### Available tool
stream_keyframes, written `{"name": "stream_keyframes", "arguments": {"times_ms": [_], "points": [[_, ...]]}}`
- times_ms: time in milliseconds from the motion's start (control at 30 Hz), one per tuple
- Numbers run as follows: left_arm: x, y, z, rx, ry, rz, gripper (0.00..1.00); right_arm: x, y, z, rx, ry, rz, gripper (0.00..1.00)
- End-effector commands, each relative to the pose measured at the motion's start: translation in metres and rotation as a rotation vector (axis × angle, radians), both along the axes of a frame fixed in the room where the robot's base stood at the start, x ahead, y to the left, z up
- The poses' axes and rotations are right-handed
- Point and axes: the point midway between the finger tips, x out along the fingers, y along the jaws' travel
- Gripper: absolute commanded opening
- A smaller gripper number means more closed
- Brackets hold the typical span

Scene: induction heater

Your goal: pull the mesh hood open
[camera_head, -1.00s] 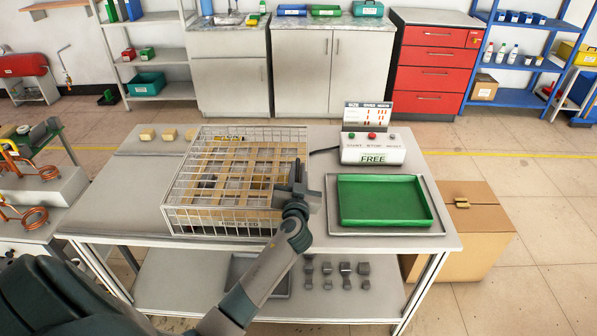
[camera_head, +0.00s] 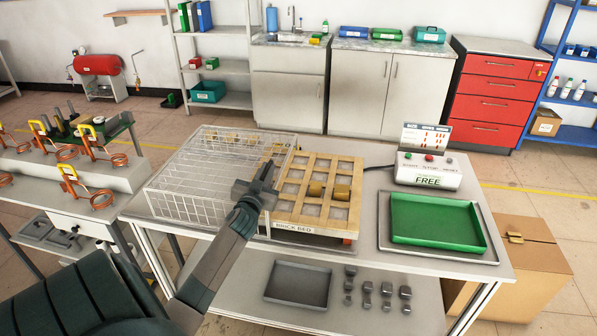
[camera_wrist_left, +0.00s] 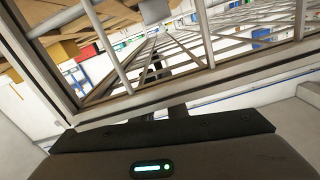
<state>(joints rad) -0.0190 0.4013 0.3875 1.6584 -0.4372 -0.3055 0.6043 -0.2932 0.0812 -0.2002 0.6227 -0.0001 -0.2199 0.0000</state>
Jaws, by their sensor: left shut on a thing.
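The white wire mesh hood (camera_head: 190,188) stands to the left of the brick bed (camera_head: 330,215) in the head view, with its right edge over the bed's left side. In the left wrist view the fingers (camera_wrist_left: 165,100) meet the hood's frame (camera_wrist_left: 190,97), and the mesh fills the upper part. My right gripper is not in view.
A green tray (camera_head: 435,220) and a control box (camera_head: 428,172) marked FREE are on the table's right. Copper coils (camera_head: 85,185) stand on a bench to the left. A grey tray (camera_head: 298,283) and several metal pieces (camera_head: 367,290) lie on the lower shelf.

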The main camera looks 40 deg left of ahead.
Motion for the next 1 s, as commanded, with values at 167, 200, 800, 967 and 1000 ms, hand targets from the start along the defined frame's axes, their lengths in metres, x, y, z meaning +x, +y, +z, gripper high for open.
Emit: {"name": "stream_keyframes", "arguments": {"times_ms": [167, 200, 800, 967, 1000], "points": [[-0.032, 0.053, 0.001, 0.006, 0.003, 0.001, 0.0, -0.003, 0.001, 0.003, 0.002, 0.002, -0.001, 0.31], [-0.038, 0.063, 0.002, 0.008, 0.003, 0.002, 0.0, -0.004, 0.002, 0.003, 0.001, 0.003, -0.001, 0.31], [-0.071, 0.117, 0.001, 0.003, -0.001, -0.002, 0.0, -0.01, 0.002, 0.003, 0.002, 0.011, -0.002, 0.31], [-0.071, 0.117, 0.001, 0.003, 0.0, -0.001, 0.0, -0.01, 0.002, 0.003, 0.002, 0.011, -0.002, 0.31], [-0.071, 0.117, 0.001, 0.003, 0.0, -0.001, 0.15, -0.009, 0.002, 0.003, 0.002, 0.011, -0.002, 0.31]]}}
